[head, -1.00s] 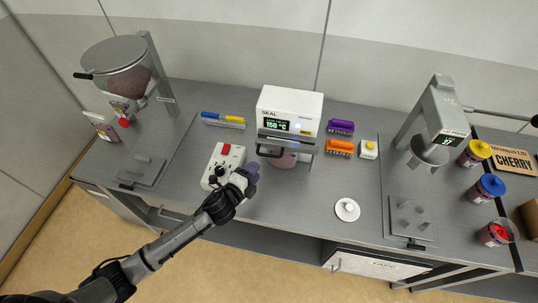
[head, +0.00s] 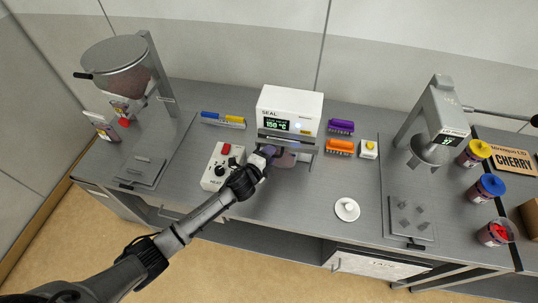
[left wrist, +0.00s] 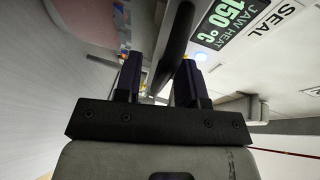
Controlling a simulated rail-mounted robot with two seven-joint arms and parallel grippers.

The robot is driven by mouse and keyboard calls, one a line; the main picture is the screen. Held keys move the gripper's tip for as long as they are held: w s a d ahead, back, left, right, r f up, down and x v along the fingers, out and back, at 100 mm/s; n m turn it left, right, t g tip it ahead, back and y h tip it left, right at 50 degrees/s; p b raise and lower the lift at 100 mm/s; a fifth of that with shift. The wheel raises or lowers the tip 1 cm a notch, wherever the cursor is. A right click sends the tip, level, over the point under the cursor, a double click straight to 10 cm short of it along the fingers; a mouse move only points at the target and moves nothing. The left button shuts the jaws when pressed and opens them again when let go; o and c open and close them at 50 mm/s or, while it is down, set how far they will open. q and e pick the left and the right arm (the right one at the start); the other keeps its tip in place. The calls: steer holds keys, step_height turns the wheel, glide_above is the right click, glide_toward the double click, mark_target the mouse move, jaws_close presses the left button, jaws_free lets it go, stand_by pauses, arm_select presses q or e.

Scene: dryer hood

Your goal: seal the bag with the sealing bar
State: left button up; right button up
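The white sealer (head: 290,107) has a display reading 150 °C, also seen in the left wrist view (left wrist: 235,20). Its grey sealing bar (head: 300,144) runs across the front. The bag (head: 285,159), with brownish-pink contents, is below the bar and partly hidden by my gripper. My left gripper (head: 270,151) is at the left end of the bar, by its dark handle. In the left wrist view the fingers (left wrist: 158,82) are apart, with the dark handle (left wrist: 177,35) running between them. I cannot tell whether they touch it. My right gripper is not in view.
A control box (head: 222,167) with a red switch is left of the sealer, close under my left arm. Purple (head: 341,126) and orange (head: 340,146) blocks stand to the right. A white round lid (head: 347,209) lies in front on otherwise clear counter.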

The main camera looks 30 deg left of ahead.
arm_select(q)
jaws_close()
stand_by(0.5)
